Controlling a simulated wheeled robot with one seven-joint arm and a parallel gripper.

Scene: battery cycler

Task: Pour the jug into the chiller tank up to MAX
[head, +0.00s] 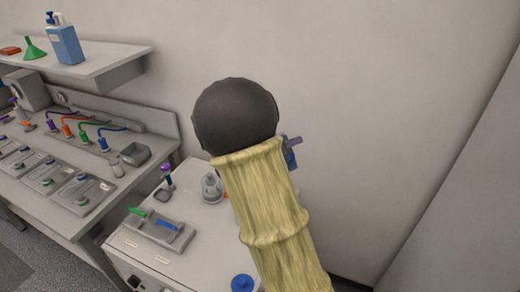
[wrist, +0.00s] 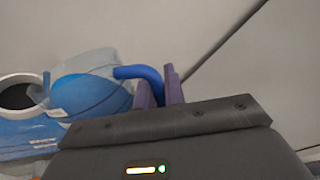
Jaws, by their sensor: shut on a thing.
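My gripper (wrist: 160,92) has purple fingers, shut on the blue handle of the jug (wrist: 88,92) in the wrist view. The jug is clear with blue liquid in it; its tilt is hard to tell. Left of it is a round dark opening with a pale rim (wrist: 18,95); I cannot tell for sure whether it is the tank's. In the head view my arm hides most of the gripper; one purple finger (head: 293,142) shows with a bit of blue beneath. The likely chiller is the white cabinet (head: 128,243). Its level marks cannot be read.
A grey tray (head: 178,240) with a green and a blue item lies on the cabinet top, near a clear grey-based fitting (head: 211,188). A blue cap (head: 242,283) is at the front. The bench (head: 85,215) with cell trays is left, below a shelf (head: 105,68).

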